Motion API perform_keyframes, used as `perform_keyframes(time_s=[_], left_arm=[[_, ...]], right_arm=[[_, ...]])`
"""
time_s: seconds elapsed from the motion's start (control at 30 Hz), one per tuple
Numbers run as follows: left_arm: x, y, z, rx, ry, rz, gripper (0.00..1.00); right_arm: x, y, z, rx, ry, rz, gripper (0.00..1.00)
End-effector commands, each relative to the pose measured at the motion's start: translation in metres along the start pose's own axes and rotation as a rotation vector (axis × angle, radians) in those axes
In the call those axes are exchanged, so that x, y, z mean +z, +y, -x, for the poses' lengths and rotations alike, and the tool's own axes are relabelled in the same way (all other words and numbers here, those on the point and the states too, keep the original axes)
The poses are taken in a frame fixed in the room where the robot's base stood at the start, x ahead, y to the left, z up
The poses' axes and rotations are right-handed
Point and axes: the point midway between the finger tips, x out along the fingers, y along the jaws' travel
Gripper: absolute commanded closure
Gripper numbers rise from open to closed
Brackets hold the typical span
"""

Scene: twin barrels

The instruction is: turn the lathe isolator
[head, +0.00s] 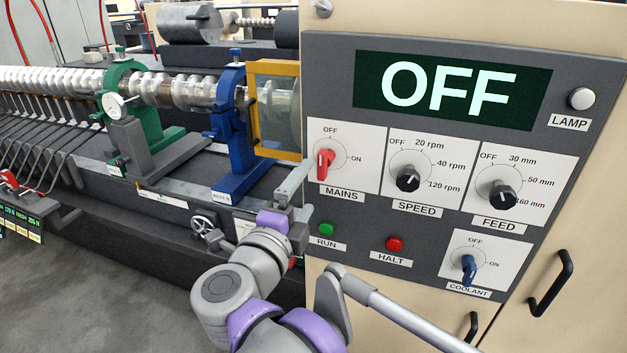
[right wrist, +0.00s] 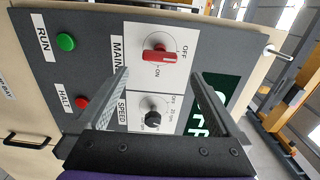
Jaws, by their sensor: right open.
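The lathe isolator is the red MAINS knob (head: 323,164) on a white plate at the upper left of the grey control panel (head: 345,215). Its bar is near upright, toward the OFF mark. In the right wrist view the red knob (right wrist: 158,56) lies beyond the fingertips, between the two fingers' lines. My right gripper (head: 304,190) is open, just left of and below the knob in the head view; it also shows in the right wrist view (right wrist: 160,80). No contact with the knob is visible. My left gripper is not in view.
The display (head: 450,88) reads OFF. The SPEED knob (head: 408,179), FEED knob (head: 496,196), green RUN button (head: 326,229), red HALT button (head: 394,243) and blue COOLANT knob (head: 468,268) are nearby. A yellow-framed guard (head: 273,68) and blue stand (head: 232,130) stand left of the panel.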

Motion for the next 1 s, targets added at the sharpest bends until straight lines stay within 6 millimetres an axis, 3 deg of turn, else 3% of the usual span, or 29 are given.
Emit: perform_keyframes(time_s=[0.1, 0.23, 0.67, 0.87, 1.0], left_arm=[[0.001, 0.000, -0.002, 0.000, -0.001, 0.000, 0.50], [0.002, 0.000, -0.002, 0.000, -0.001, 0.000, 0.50], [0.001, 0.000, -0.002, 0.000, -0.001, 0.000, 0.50], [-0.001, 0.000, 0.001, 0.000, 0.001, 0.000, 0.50], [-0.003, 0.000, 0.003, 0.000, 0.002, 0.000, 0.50]], right_arm=[[0.001, 0.000, 0.017, 0.000, -0.001, 0.000, 0.00], [0.000, 0.000, 0.024, 0.000, 0.000, 0.001, 0.00], [-0.002, -0.003, 0.019, -0.029, -0.031, 0.020, 0.00], [-0.005, -0.007, -0.001, -0.185, -0.252, 0.207, 0.00], [-0.009, 0.023, 0.002, -0.252, -0.466, 0.471, 0.00]])
